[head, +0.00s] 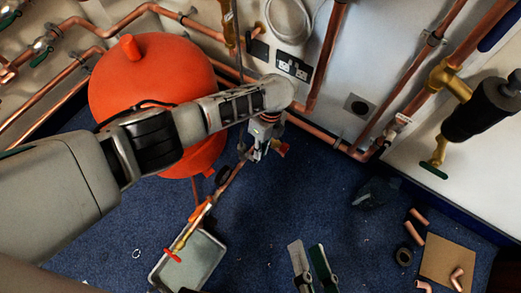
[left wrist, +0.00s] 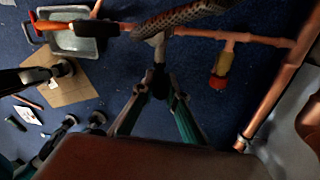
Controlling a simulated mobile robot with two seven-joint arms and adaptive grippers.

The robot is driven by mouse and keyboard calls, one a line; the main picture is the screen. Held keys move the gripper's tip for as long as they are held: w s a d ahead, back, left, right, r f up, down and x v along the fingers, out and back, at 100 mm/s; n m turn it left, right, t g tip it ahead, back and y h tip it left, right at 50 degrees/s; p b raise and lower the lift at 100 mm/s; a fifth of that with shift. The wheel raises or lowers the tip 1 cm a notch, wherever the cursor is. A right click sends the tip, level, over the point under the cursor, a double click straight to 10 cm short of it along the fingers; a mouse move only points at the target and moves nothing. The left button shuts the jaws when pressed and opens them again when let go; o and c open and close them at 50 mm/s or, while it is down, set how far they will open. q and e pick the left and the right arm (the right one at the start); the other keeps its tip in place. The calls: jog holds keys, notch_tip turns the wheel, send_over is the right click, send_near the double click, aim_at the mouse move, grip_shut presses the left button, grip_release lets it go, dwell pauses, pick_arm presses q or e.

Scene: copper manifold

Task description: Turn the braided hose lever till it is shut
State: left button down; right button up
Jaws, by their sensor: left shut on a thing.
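The braided hose (left wrist: 180,18) crosses the top of the left wrist view, close to a copper pipe run. Below it is a small grey metal valve part (left wrist: 157,42). My left gripper (left wrist: 158,88) has its fingertips together just below this part, shut on the lever; the fingers hide most of the lever. In the head view my left gripper (head: 260,143) reaches down beside the copper pipe, and its wrist covers much of the valve. The lever's exact angle cannot be told. My right gripper (head: 312,268) is low in the head view, its fingers apart and empty.
A red tank (head: 130,85) stands behind my left arm. A red-and-yellow fitting (left wrist: 220,68) hangs from the pipe beside the left gripper. A grey tray (head: 208,255) and cardboard (head: 447,262) lie on blue carpet. Copper pipes line the wall.

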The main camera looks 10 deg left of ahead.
pick_arm(q)
jog(key=shift+w+r, duration=0.15)
jog(key=shift+w, duration=0.05)
jog(key=c, duration=2)
grip_release()
jog(key=shift+s, duration=0.15)
jog(key=v, duration=1.2)
